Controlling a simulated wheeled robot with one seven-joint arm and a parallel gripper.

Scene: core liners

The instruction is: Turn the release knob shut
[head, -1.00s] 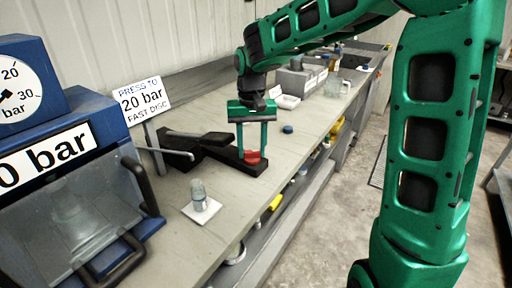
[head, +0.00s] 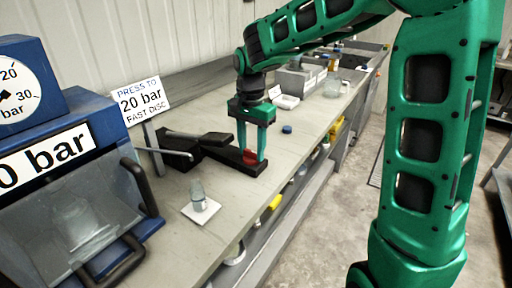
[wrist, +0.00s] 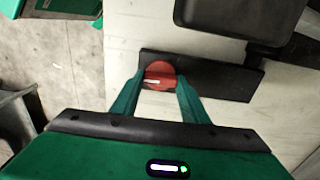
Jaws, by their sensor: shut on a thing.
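The red release knob (head: 250,157) sits on the end of a low black base (head: 229,155) on the bench. In the wrist view the round knob (wrist: 159,75) has a white mark lying nearly level across it. My gripper (head: 251,158) points down over the knob, with one green finger on each side of it. In the wrist view my gripper (wrist: 160,82) is shut on the knob. The black pump body and lever (head: 205,143) join the base on the left. Parts of the knob's sides are hidden by the fingers.
A small glass vial on a white card (head: 200,205) stands in front of the pump. A blue pressure box (head: 60,190) is at the left, with a sign (head: 141,100) behind. A blue cap (head: 287,129) lies right of my gripper.

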